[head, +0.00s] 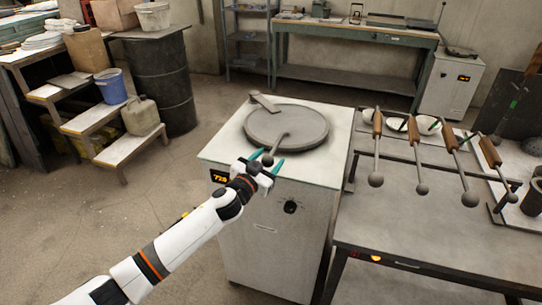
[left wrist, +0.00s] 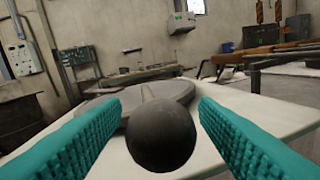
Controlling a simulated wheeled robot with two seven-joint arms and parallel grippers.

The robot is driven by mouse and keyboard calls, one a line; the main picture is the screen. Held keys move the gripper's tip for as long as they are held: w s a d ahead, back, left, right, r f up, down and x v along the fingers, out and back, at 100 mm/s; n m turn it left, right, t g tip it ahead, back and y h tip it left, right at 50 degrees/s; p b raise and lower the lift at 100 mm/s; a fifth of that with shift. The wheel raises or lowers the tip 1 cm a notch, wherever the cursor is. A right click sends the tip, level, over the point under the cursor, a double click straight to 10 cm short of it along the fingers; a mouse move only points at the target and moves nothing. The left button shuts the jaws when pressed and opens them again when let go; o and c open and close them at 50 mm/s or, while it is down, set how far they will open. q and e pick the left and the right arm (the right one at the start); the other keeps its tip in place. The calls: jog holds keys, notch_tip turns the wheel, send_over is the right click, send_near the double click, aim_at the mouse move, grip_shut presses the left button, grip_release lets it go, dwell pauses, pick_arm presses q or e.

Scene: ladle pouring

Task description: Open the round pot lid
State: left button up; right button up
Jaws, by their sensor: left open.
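The round grey pot lid (head: 288,124) lies flat on top of the white furnace cabinet (head: 225,144). A thin handle rod runs from the lid toward me and ends in a dark ball knob (head: 267,160). My left gripper (head: 265,164) is open at the front edge of the cabinet top, with its teal fingers on either side of the knob. In the left wrist view the dark knob (left wrist: 161,134) sits between the two open fingers, with a visible gap at each side. The lid (left wrist: 150,95) shows behind it. My right gripper is not in view.
A table (head: 420,235) at the right holds a rack with several wooden-handled ladles (head: 416,150). Wooden steps (head: 110,135) with buckets and a black drum (head: 158,80) stand at the left. A workbench (head: 350,35) stands behind.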

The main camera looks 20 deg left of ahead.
pick_arm(q)
jog(key=shift+x, duration=0.8)
grip_shut()
jog(key=shift+a, duration=0.1)
